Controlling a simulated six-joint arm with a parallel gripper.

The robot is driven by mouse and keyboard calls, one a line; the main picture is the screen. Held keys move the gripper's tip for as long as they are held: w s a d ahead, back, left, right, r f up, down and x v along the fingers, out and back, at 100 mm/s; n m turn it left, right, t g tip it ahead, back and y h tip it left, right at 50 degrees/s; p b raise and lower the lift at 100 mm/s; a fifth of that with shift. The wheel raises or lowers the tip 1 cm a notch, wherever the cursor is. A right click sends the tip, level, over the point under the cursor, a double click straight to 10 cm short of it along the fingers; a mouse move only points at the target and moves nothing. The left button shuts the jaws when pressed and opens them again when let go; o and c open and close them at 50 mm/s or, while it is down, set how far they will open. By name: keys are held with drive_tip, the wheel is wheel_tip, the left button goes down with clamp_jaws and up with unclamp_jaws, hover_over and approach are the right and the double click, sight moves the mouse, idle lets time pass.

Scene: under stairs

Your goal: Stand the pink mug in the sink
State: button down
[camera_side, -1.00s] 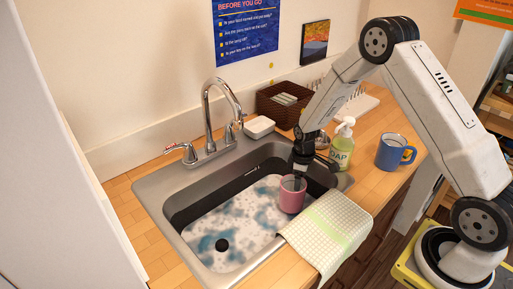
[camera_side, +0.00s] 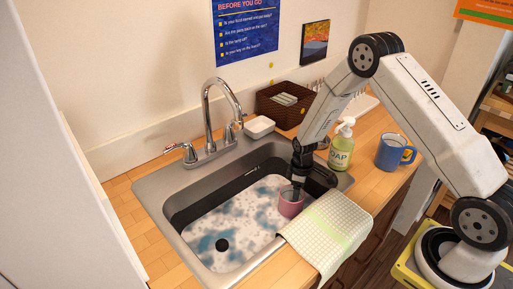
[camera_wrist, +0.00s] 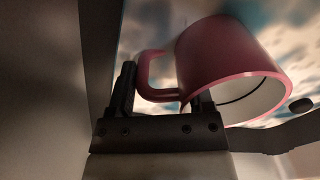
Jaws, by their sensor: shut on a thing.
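The pink mug (camera_side: 291,208) is inside the sink (camera_side: 158,203), near its right wall by the front edge. It looks upright, with its opening facing up. In the wrist view the pink mug (camera_wrist: 225,60) fills the upper right, with its handle between my fingers. My gripper (camera_side: 297,187) reaches down into the sink at the mug's far side, and in the wrist view my gripper (camera_wrist: 163,98) is shut on the mug's handle. I cannot tell whether the mug's base touches the sink floor.
Suds cover the sink floor around a dark drain (camera_side: 222,245). A checked towel (camera_side: 328,235) hangs over the front right rim. A faucet (camera_side: 208,115) stands behind. A soap bottle (camera_side: 341,150) and blue mug (camera_side: 391,152) stand on the right counter. The sink's left side is free.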

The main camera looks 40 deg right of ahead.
drive_tip(key=shift+f, duration=0.15)
unclamp_jaws()
wheel_tip(320, 180, up, 12)
idle(1.0)
drive_tip(key=shift+r, duration=0.25)
idle(0.3)
drive_tip(key=s+a+r+m+t, duration=0.1)
drive_tip(key=s+a+r+m, duration=0.1)
drive_tip(key=s+a+r, duration=0.2)
drive_tip(key=s+a+r+m+t, duration=0.1)
drive_tip(key=s+a+r+m, duration=0.2)
drive_tip(key=s, duration=0.8)
drive_tip(key=shift+a+r+m+t, duration=0.3)
drive_tip(key=shift+a+r, duration=0.2)
drive_tip(key=shift+a, duration=0.7)
